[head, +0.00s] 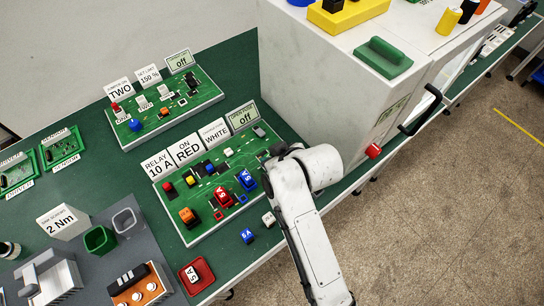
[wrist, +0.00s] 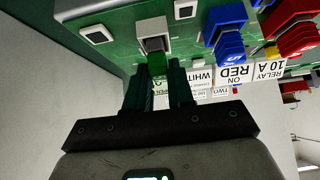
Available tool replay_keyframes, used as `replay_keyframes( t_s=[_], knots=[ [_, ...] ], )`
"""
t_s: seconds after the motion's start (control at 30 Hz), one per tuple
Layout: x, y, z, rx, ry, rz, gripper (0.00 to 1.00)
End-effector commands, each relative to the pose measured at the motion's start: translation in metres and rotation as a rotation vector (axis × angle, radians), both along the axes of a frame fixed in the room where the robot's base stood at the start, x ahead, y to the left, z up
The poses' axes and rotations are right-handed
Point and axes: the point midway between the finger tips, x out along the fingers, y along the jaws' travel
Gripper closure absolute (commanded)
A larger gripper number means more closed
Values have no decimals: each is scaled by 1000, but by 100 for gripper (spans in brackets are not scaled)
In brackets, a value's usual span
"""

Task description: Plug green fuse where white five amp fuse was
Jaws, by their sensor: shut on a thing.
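My gripper (wrist: 160,72) is shut on the green fuse (wrist: 157,60), which shows between its fingertips in the wrist view. The fuse's far end is at a pale-rimmed socket (wrist: 153,28) on the green board. I cannot tell whether it touches the socket or is partly inside. A small white fuse (head: 268,218) lies loose on the table in front of the board.
Blue (head: 247,179) and red (head: 223,197) 5A fuses stand in the board, left of my arm. A loose blue fuse (head: 247,236) lies on the table. A big grey cabinet (head: 310,95) stands close on the right.

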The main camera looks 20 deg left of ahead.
Motion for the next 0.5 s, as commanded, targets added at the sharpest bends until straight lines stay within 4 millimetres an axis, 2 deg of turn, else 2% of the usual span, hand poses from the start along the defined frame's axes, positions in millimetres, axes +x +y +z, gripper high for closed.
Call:
replay_keyframes(
  t_s=[0.27,0.3,0.5],
  knots=[
    [0,0,-7,-1,1,0,100],
    [0,0,-7,-1,1,0,77],
    [0,0,-7,0,0,0,57]
  ],
)
